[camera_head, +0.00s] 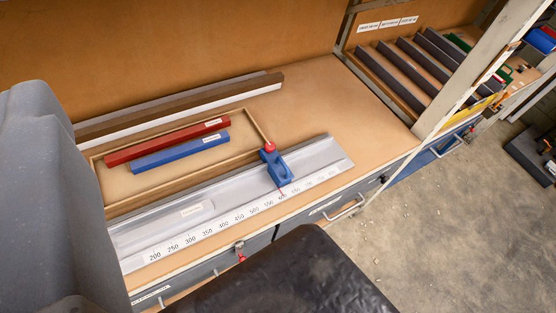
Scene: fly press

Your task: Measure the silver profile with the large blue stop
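A silver profile (165,220) with a small white label lies in the left part of the grey measuring rail (317,158). The large blue stop (277,172) sits on the rail to the right of the profile, with a clear gap between them. It has a red knob on top, and its thin red pointer reaches the scale (222,224) near the 600 mark. The profile's left part is hidden behind a large grey shape of my own body at the left edge. My gripper's fingers do not show.
A shallow wooden tray (259,129) behind the rail holds a red bar (167,142) and a blue bar (180,153). Longer brown and white bars (180,109) lie behind it. A slotted rack (405,70) stands at the back right. Drawers with handles (344,208) are below the bench edge.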

